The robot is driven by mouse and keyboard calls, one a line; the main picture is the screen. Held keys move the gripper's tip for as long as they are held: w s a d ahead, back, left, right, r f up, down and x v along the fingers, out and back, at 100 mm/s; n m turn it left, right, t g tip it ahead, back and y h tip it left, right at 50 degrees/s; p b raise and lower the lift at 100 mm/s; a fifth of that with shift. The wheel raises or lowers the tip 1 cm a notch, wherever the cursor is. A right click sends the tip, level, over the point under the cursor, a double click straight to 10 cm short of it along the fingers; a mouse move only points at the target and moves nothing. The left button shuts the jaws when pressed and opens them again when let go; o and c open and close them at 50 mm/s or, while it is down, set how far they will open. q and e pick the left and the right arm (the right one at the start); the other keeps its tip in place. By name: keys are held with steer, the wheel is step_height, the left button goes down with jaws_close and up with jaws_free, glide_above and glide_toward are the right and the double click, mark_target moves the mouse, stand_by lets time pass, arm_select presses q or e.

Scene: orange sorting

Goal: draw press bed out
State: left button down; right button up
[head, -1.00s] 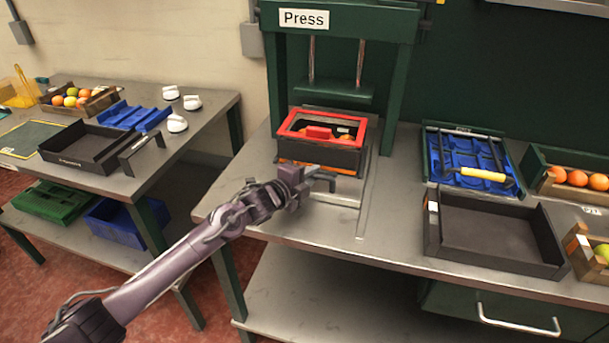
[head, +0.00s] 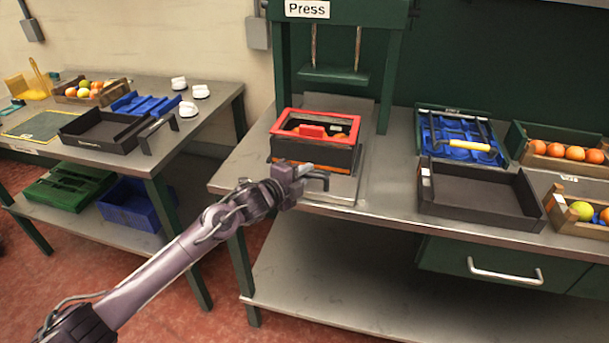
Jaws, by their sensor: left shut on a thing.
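The press (head: 335,75), a green frame with two rods and a raised plate, stands at the back of the work table. The press bed (head: 340,192) is a grey metal slide in front of it, carrying a dark crate with a red rim (head: 316,145) and some orange showing at its front. My left gripper (head: 312,180) is at the near end of the bed, shut on the bed's dark handle (head: 322,177). The jaws partly hide the handle. My right gripper is not in view.
To the right are an empty black tray (head: 480,192), a blue tray (head: 463,138) with a yellow-handled tool, and crates of oranges (head: 560,150). A side table (head: 100,165) on the left holds trays and fruit. A drawer handle (head: 505,275) sticks out below the table.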

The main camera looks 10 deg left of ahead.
arm_select(q)
steer(key=shift+s+d+f, duration=0.1)
steer(key=shift+s+f, duration=0.05)
steer(key=shift+f, duration=0.1)
steer(key=c, duration=1.6)
jaws_free()
steer(key=shift+o, duration=1)
steer(key=shift+s+r, duration=0.15)
steer(key=shift+r, duration=0.05)
steer(key=shift+a, duration=0.2)
steer(key=b+v, duration=0.1)
steer(key=v, duration=0.6)
steer(key=shift+s, duration=0.35)
steer(key=shift+a, duration=0.1)
